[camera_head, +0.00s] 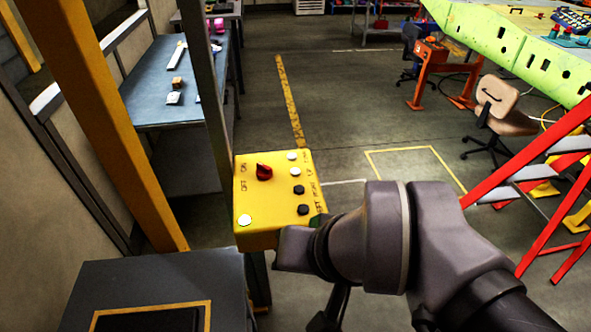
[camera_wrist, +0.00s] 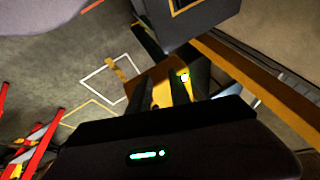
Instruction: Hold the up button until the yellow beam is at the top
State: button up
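A yellow control box (camera_head: 275,238) stands in the middle of the head view. It carries a red knob (camera_head: 264,172) beside ON/OFF lettering, a column of white and black buttons (camera_head: 298,190) and a bright white button (camera_head: 245,220). Small lettering beside the column is hard to read. My gripper (camera_head: 292,250) is at the box's lower right corner; its fingertips are hidden there. In the wrist view my gripper (camera_wrist: 160,92) shows two dark fingers apart, with yellow surface between them; contact cannot be told. A yellow upright beam (camera_head: 100,110) leans across the left; its top is outside the picture.
A dark cabinet (camera_head: 160,275) stands at the lower left. A blue workbench (camera_head: 160,80) with small items is behind the box. A red ladder (camera_head: 545,195), a chair (camera_head: 500,105) and a green wing jig (camera_head: 510,45) are at right. Floor behind the box is open.

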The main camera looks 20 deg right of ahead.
grip_shut()
dwell(1.3)
